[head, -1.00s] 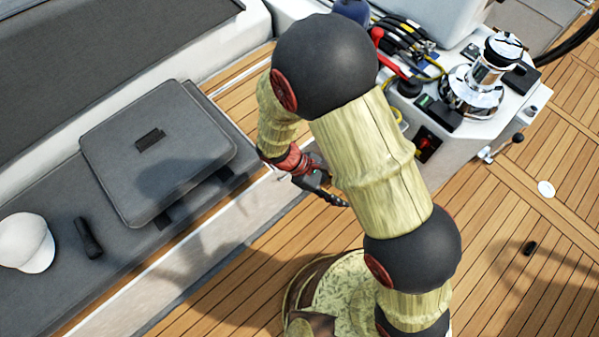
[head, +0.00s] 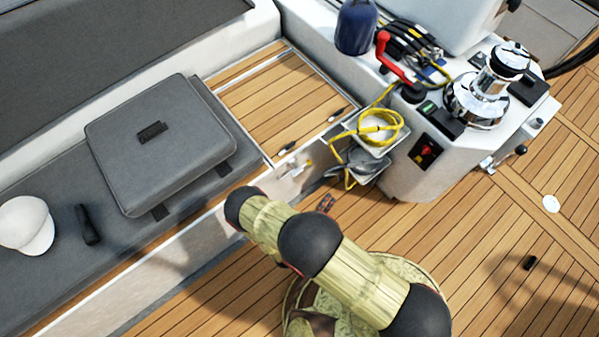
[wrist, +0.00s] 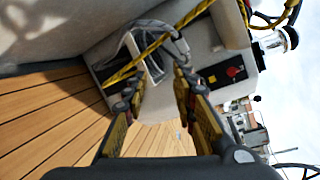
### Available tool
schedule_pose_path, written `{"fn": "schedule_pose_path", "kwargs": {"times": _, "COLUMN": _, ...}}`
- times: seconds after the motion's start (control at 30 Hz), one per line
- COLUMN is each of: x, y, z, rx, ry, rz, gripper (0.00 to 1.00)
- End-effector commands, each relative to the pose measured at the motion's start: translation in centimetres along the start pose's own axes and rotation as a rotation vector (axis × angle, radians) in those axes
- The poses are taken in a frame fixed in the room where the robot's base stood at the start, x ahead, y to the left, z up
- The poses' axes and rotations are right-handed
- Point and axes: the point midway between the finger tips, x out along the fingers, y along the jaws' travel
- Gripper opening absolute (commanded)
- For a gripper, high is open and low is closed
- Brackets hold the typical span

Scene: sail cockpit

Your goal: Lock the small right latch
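Two small dark latches sit along the front edge of a teak locker lid (head: 275,95) in the head view. The right latch (head: 340,114) is near the lid's right corner, by the console; the left latch (head: 286,148) is near the cushion. They are too small to tell whether locked. My gripper (wrist: 158,88) is open and empty in the wrist view, its two fingers apart. It points towards a recess in the console side, and no latch is discernible there. In the head view my gripper is hidden by my arm, which is folded low in front of the bench.
The white console (head: 415,165) holds a winch (head: 490,85), a red handle (head: 390,58), a red switch (head: 427,152) and coiled yellow rope (head: 380,127). A grey cushion (head: 180,165), a white cap (head: 25,225) and a dark cylinder (head: 87,225) lie on the bench. The deck at right is mostly clear.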

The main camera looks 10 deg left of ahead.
Motion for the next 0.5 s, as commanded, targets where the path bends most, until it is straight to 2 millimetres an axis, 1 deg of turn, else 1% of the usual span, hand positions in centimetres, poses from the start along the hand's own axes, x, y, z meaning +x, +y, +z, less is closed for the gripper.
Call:
{"fn": "schedule_pose_path", "kwargs": {"times": 0.03, "x": 0.0, "y": 1.5, "z": 0.2, "rx": -0.061, "ry": -0.064, "rz": 0.023, "gripper": 0.27}}
{"fn": "schedule_pose_path", "kwargs": {"times": 0.07, "x": 0.0, "y": 2.3, "z": 0.7, "rx": -0.093, "ry": -0.102, "rz": 0.034, "gripper": 0.27}}
{"fn": "schedule_pose_path", "kwargs": {"times": 0.13, "x": -0.3, "y": 4.0, "z": 2.4, "rx": -0.16, "ry": -0.193, "rz": 0.056, "gripper": 0.27}}
{"fn": "schedule_pose_path", "kwargs": {"times": 0.17, "x": -0.5, "y": 4.6, "z": 3.5, "rx": -0.182, "ry": -0.233, "rz": 0.062, "gripper": 0.27}}
{"fn": "schedule_pose_path", "kwargs": {"times": 0.2, "x": -0.8, "y": 5.4, "z": 5.4, "rx": -0.206, "ry": -0.286, "rz": 0.066, "gripper": 0.27}}
{"fn": "schedule_pose_path", "kwargs": {"times": 0.27, "x": -1.4, "y": 6.3, "z": 8.0, "rx": -0.247, "ry": -0.366, "rz": 0.066, "gripper": 0.27}}
{"fn": "schedule_pose_path", "kwargs": {"times": 0.3, "x": -1.9, "y": 6.7, "z": 9.7, "rx": -0.275, "ry": -0.417, "rz": 0.059, "gripper": 0.27}}
{"fn": "schedule_pose_path", "kwargs": {"times": 0.37, "x": -2.6, "y": 7.1, "z": 11.4, "rx": -0.326, "ry": -0.48, "rz": 0.045, "gripper": 0.27}}
{"fn": "schedule_pose_path", "kwargs": {"times": 0.43, "x": -3.1, "y": 7.0, "z": 12.3, "rx": -0.384, "ry": -0.52, "rz": 0.023, "gripper": 0.27}}
{"fn": "schedule_pose_path", "kwargs": {"times": 0.5, "x": -3.1, "y": 6.7, "z": 12.5, "rx": -0.428, "ry": -0.528, "rz": -0.001, "gripper": 0.27}}
